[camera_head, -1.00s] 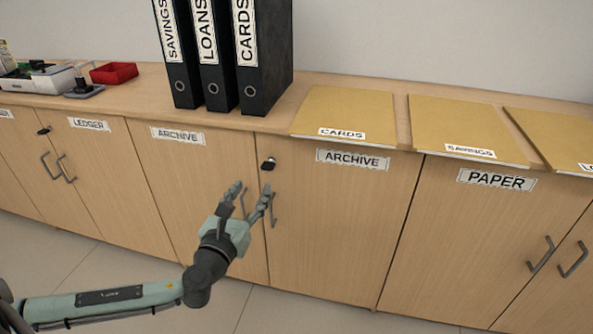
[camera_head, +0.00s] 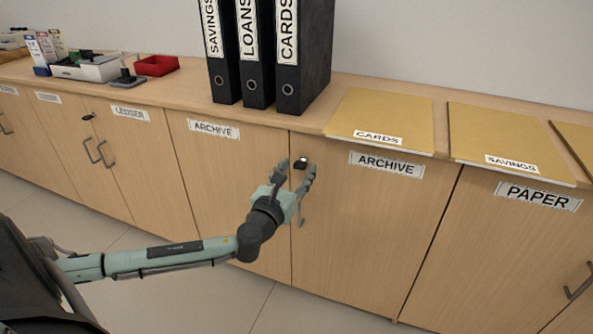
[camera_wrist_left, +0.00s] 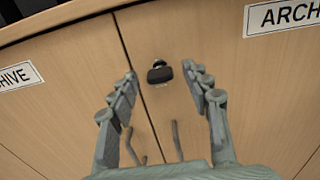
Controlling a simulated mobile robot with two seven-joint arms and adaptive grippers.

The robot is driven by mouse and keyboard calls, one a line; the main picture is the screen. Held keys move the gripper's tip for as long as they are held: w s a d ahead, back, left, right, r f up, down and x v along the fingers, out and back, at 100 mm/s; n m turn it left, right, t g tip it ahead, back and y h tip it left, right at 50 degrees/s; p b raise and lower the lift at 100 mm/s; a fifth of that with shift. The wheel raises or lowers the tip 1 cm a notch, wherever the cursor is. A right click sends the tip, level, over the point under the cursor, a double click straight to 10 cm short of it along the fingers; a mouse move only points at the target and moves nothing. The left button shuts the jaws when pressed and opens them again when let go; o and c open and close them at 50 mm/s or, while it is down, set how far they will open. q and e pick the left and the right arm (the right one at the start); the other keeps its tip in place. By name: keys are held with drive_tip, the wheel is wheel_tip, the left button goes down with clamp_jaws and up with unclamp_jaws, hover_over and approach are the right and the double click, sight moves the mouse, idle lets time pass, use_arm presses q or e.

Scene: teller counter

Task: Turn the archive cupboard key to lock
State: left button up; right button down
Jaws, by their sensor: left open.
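The archive cupboard has two wooden doors, and its right door (camera_head: 350,220) carries an ARCHIVE label (camera_head: 386,164). A black key (camera_head: 301,163) sits in a lock near the top inner corner of that door. In the left wrist view the key (camera_wrist_left: 159,74) shows a wide dark head below a round lock. My left gripper (camera_head: 296,170) is open in front of the key. In the left wrist view its fingers (camera_wrist_left: 162,84) stand either side of the key, with visible space on both sides; they are not closed on it. My right gripper is not in view.
Below the key are the cupboard's handles (camera_wrist_left: 176,140), between my fingers in the wrist view. Another key (camera_head: 88,117) is in the LEDGER cupboard at the left.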

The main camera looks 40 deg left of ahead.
use_arm(q)
clamp_jaws()
